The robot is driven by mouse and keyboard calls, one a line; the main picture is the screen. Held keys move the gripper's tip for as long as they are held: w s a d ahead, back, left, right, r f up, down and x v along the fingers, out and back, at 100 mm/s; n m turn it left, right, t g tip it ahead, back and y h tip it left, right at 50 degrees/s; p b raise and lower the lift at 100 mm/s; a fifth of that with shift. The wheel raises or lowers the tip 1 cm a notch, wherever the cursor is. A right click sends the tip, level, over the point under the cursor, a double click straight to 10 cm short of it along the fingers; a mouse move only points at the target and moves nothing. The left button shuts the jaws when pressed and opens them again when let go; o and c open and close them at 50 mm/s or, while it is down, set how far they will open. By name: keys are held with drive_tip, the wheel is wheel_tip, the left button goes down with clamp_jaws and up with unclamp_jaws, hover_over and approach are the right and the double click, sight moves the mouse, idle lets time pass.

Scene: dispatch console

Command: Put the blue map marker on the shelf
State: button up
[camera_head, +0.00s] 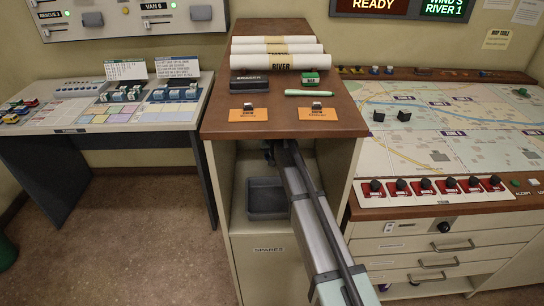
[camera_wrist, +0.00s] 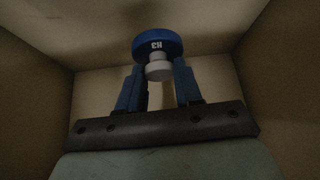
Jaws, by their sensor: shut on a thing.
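The blue map marker (camera_wrist: 158,46), a round blue disc labelled H3 with a pale stem, is held between the fingers of my gripper (camera_wrist: 157,84) in the wrist view. The fingers are shut on the pale stem, with the disc beyond their tips. Plain beige walls surround them. In the head view, my arm reaches into the open shelf bay (camera_head: 239,224) of the middle cabinet. The cabinet top hides the marker and most of my gripper there. I cannot tell whether the marker touches any surface.
A grey bin (camera_head: 268,213) stands in the bay, left of my arm. The cabinet's brown top (camera_head: 222,112) overhangs the bay and carries rolled maps (camera_head: 280,62) and orange cards (camera_head: 248,115). A map table (camera_head: 440,155) is at right, a console desk (camera_head: 95,115) at left.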

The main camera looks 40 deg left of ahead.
drive_tip(key=shift+w+a+f, duration=0.1)
drive_tip(key=shift+a+f, duration=0.05)
drive_tip(key=shift+f, duration=1.7)
drive_tip(key=shift+f, duration=0.2)
drive_tip(key=o, duration=1)
drive_tip(key=shift+o, duration=0.2)
drive_tip(key=shift+r, duration=0.15)
drive_tip(key=v, duration=1.2)
